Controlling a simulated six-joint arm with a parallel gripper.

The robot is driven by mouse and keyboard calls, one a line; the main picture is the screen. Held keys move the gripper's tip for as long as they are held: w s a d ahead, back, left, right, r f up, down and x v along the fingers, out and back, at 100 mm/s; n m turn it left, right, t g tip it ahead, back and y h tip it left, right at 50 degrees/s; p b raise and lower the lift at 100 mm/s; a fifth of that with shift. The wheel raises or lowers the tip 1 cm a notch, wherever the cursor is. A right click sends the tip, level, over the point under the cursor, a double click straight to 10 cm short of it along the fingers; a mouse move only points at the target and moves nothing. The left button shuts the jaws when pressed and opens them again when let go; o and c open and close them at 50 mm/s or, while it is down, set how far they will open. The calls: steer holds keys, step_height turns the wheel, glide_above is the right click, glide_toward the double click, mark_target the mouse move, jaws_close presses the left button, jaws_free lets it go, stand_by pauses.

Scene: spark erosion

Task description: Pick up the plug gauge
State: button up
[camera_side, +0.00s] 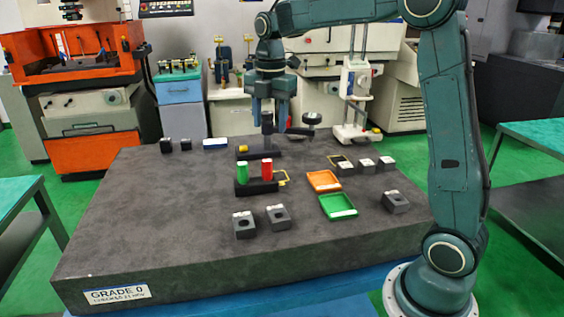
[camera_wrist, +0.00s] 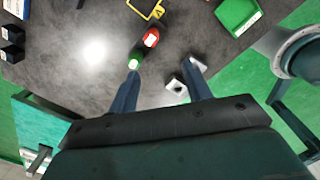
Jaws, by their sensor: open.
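My gripper (camera_side: 270,108) is open and empty, pointing down, and appears above and behind the holder. In the wrist view, its fingers (camera_wrist: 162,72) are spread wide.
Behind the holder stands a dial indicator (camera_side: 311,118) on a stand. Orange (camera_side: 323,181) and green (camera_side: 338,206) trays lie to the right. Holed blocks (camera_side: 244,225) sit in front, with more at right. Small dark blocks (camera_side: 166,146) stand at back left. The slab's front left (camera_side: 140,220) is clear.

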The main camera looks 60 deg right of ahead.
mark_target(267, 161)
steer(key=shift+w+d+f+n, duration=0.35)
steer(key=shift+w+f+n, duration=0.05)
steer(key=shift+w+n, duration=0.1)
steer(key=shift+w+d+f+n, duration=0.35)
steer(key=shift+w+n, duration=0.05)
steer(key=shift+w, duration=0.1)
steer(key=shift+f, duration=4.3)
steer(key=shift+f, duration=2.6)
steer(key=shift+w, duration=0.1)
jaws_close()
